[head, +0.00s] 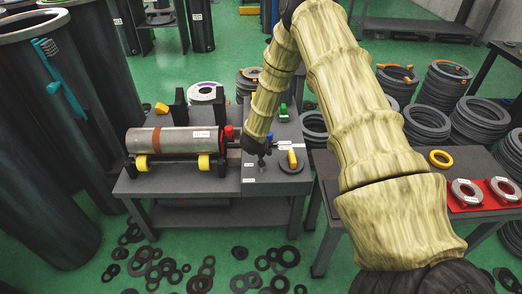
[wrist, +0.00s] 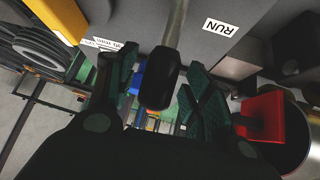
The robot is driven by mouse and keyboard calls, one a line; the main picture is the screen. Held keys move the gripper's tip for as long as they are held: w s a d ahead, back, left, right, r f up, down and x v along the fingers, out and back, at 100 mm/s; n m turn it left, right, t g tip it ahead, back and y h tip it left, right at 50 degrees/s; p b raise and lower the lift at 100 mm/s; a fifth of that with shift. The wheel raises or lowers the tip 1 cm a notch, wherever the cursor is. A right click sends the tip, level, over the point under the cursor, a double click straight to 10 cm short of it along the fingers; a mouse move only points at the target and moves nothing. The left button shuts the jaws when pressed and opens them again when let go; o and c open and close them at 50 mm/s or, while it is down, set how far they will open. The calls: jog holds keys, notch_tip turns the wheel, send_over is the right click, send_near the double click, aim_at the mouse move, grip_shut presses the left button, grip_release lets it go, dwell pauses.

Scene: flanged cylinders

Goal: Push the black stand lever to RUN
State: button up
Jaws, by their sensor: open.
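The black stand lever (wrist: 160,78) shows in the wrist view as a dark knob on a grey shaft, standing between my two fingers. My gripper (wrist: 161,66) is open, with one finger on each side of the knob; I cannot tell whether either finger touches it. A white RUN label (wrist: 221,27) lies on the grey surface to the right of the shaft. In the head view my gripper (head: 257,147) is low over the right part of the grey stand table (head: 215,187). The lever is hard to make out there beside the dark gripper.
A grey flanged cylinder (head: 175,141) lies on rollers with yellow wheels, left of my gripper. A red part (head: 229,132) is at its right end. A yellow-handled black disc (head: 291,162) lies to the right. A red tray (head: 487,196) with rings sits on the right table.

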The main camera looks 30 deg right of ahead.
jog(key=v, duration=1.1)
dwell(0.3)
